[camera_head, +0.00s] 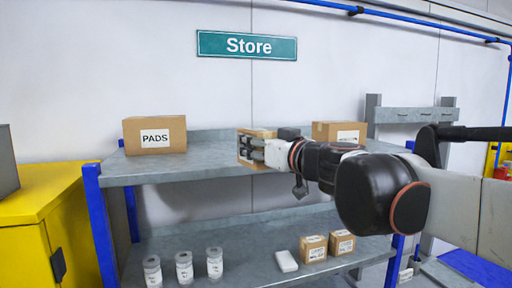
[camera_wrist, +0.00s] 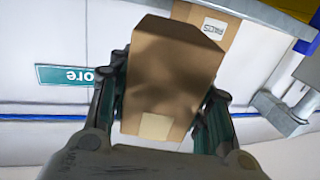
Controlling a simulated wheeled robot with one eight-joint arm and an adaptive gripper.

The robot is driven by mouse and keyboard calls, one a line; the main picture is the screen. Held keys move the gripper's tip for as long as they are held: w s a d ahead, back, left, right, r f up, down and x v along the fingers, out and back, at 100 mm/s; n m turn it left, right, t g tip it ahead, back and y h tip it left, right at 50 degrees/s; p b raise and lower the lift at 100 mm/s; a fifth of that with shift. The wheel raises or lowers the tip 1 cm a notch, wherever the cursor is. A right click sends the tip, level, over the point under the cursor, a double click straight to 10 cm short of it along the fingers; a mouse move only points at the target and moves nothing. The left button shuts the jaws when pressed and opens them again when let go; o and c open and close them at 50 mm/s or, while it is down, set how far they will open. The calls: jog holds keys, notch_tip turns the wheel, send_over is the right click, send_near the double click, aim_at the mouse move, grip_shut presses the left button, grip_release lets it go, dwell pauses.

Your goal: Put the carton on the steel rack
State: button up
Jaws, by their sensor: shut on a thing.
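In the wrist view my gripper (camera_wrist: 165,110) is shut on a brown carton (camera_wrist: 172,70), with a finger on each side of it. In the head view my gripper (camera_head: 258,150) and part of the held carton (camera_head: 249,163) show over the top shelf of the grey steel rack (camera_head: 210,165) with blue posts. I cannot tell whether the carton touches the shelf. Much of it is hidden by my gripper and arm.
A PADS carton (camera_head: 155,135) stands at the shelf's left, another carton (camera_head: 338,131) at its right, behind my arm. The lower shelf holds several white jars (camera_head: 184,267), a white block (camera_head: 286,261) and small cartons (camera_head: 314,248). A yellow cabinet (camera_head: 40,200) stands left.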

jog(key=shift+w+a+f+b, duration=0.25)
jog(key=shift+w+a, duration=0.6)
jog(key=shift+w, duration=2.05)
jog(key=shift+w+a+f+b, duration=0.25)
jog(key=shift+w+a, duration=0.6)
jog(key=shift+w, duration=2.1)
jog(key=shift+w+a+f+b, duration=0.25)
jog(key=shift+w+a, duration=0.6)
jog(key=shift+w, duration=2.05)
jog(key=shift+s+f+b, duration=0.1)
jog(key=shift+f+b, duration=0.25)
jog(key=shift+b, duration=0.05)
jog(key=o, duration=1.3)
jog(key=shift+c, duration=0.2)
